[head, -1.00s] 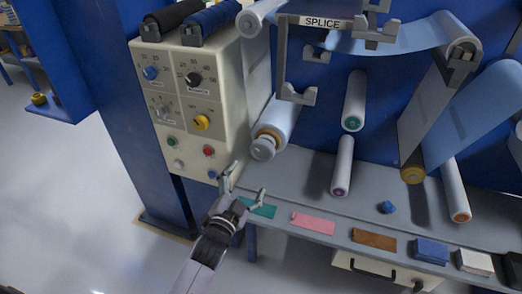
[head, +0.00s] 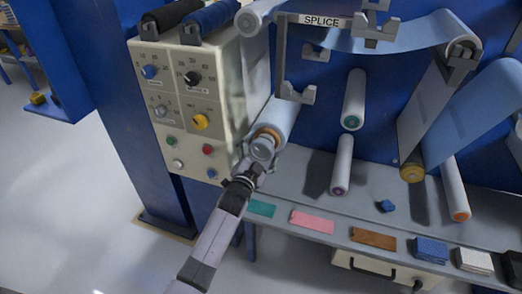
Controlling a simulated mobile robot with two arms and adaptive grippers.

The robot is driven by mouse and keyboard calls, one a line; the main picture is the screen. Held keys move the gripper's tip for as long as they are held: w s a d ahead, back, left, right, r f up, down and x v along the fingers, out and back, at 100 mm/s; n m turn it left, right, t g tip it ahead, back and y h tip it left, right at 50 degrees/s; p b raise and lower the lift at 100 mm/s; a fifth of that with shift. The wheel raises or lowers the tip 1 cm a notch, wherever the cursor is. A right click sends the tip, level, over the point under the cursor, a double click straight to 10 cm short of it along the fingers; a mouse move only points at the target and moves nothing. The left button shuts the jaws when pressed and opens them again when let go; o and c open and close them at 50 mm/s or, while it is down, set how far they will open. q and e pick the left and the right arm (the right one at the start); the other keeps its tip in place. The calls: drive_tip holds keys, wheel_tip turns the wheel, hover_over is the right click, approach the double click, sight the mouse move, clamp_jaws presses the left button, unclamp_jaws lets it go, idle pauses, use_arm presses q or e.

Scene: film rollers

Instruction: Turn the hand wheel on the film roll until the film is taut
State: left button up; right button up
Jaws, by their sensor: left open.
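The film roll (head: 281,118) sticks out from the machine to the right of the control box. Its grey hand wheel (head: 263,147) is at the near end, beside an orange-brown ring. My left gripper (head: 256,160) is at the hand wheel, with its open fingers around or just in front of the wheel's lower part. Whether the fingers touch the wheel cannot be told. Light blue film (head: 400,40) runs across the top under the SPLICE sign and sags a little. My right gripper is out of view.
The control box (head: 228,95) with knobs and buttons stands just left of the wheel. Rollers (head: 342,165) stick out to the right. A grey shelf (head: 300,180) below carries coloured cards (head: 313,222) and a small blue object (head: 386,206).

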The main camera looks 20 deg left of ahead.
use_arm(q)
drive_tip(key=shift+c, duration=0.2)
drive_tip(key=c, duration=1.1)
drive_tip(key=shift+n, duration=0.4)
drive_tip(key=n+p, duration=0.1)
drive_tip(key=n, duration=0.3)
drive_tip(key=shift+p, duration=0.35)
drive_tip(key=n+p, duration=0.1)
drive_tip(key=n, duration=0.3)
drive_tip(key=shift+d+f+n, duration=0.1)
drive_tip(key=shift+d+n, duration=0.05)
drive_tip(key=shift+n, duration=0.25)
